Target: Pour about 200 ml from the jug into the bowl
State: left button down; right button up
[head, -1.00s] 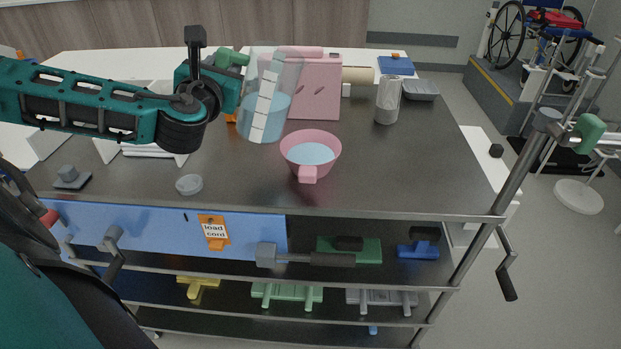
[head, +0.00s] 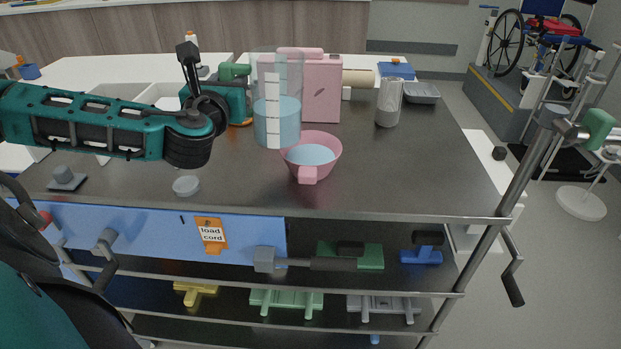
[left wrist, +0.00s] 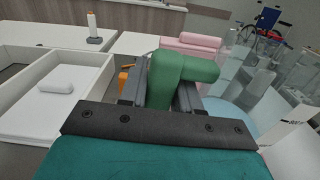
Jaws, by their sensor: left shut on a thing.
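The clear jug (head: 277,112) with white markings holds light blue liquid about halfway up. It is upright, just behind and left of the bowl. My left gripper (head: 243,80) is shut on the jug's green handle; the handle (left wrist: 186,75) fills the jaws in the left wrist view, with the jug (left wrist: 255,80) to the right. The pink bowl (head: 311,170) stands on the dark cart top and holds light blue liquid. Its handle faces the front. The jug's lower edge overlaps the bowl's rim in the head view; I cannot tell whether they touch. My right gripper is not in view.
A small round lid (head: 186,186) lies at front left. The right part of the top is clear.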

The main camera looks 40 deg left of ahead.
pick_arm(q)
jog(key=shift+r, duration=0.2)
notch_tip(320, 180, up, 4)
jog(key=p, duration=0.4)
jog(key=shift+f, duration=0.1)
jog(key=shift+n, duration=0.3)
